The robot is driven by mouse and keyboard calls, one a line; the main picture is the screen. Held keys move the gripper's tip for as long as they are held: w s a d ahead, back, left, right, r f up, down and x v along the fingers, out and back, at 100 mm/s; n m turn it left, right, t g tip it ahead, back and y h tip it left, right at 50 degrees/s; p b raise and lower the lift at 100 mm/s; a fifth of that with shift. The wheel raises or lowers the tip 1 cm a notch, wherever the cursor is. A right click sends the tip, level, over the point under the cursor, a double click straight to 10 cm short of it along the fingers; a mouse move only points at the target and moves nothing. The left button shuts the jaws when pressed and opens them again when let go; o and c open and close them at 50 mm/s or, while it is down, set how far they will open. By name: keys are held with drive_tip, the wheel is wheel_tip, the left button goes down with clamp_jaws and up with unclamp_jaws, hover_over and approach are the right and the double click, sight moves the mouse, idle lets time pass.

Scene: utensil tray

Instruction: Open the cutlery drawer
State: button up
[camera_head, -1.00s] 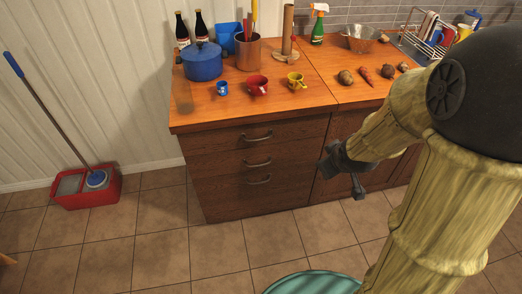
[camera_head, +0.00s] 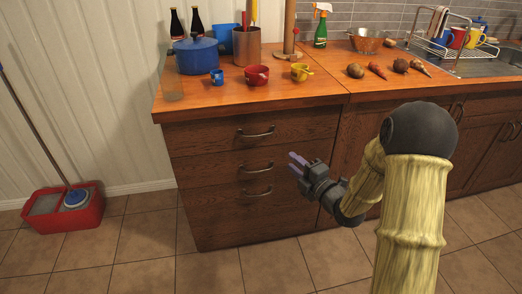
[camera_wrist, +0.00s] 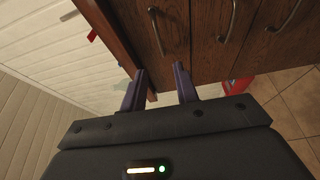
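The wooden cabinet holds a stack of three drawers, all closed. The top drawer (camera_head: 205,137) has a curved metal handle (camera_head: 256,133); the same handle shows beyond my fingertips in the wrist view (camera_wrist: 156,32). The middle drawer handle (camera_head: 257,169) and bottom drawer handle (camera_head: 257,193) are below it. No label shows which drawer holds cutlery. My gripper (camera_head: 293,163) is in front of the cabinet, to the right of the handles. In the wrist view its two purple fingers (camera_wrist: 159,86) are apart with nothing between them, and touch no handle.
A red mop bucket (camera_head: 65,212) stands on the floor at left. The tiled floor before the drawers is clear.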

sight(261, 135)
drive_tip(key=shift+y, duration=0.3)
drive_tip(key=shift+a, duration=0.1)
drive_tip(key=b+x, duration=0.1)
drive_tip(key=x, duration=1.6)
drive_tip(key=shift+w, duration=0.2)
clamp_jaws()
